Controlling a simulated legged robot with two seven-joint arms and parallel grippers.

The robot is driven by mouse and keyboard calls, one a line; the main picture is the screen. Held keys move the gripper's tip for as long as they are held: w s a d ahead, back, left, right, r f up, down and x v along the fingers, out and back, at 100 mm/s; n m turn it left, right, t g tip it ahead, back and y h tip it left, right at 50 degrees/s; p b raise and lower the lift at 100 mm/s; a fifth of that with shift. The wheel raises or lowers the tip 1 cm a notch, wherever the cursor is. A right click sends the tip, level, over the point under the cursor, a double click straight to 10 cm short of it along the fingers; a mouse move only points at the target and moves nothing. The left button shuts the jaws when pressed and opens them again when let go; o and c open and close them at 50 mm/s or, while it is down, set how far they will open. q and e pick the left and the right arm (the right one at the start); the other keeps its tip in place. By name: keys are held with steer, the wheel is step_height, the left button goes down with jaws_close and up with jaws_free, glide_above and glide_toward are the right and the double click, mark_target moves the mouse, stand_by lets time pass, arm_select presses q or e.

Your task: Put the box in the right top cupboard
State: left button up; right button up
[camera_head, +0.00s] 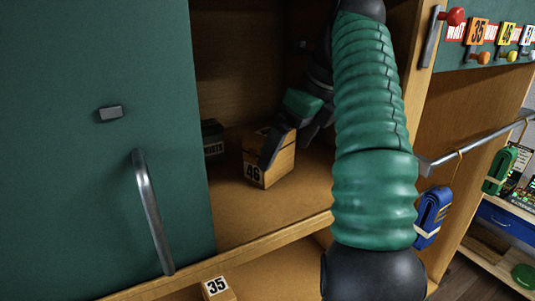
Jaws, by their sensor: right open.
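A wooden box (281,165) marked 46 sits on the floor of the open cupboard compartment (255,208). My right arm, in a green ribbed sleeve, reaches into this compartment from the front. My right gripper (287,146) is open at the box, with one dark finger across its near face and the other by its right side. I cannot tell whether the fingers touch it. The arm hides the compartment's right part. My left gripper is out of view.
A green door (95,150) with a metal handle is at the left. A block (216,288) marked 35 is below. A rail (478,141) with hanging blue and green items is at the right.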

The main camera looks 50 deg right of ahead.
steer(key=s, duration=0.9)
steer(key=shift+a+r, duration=0.1)
steer(key=shift+a, duration=0.05)
steer(key=shift+w, duration=0.45)
steer(key=shift+s, duration=0.2)
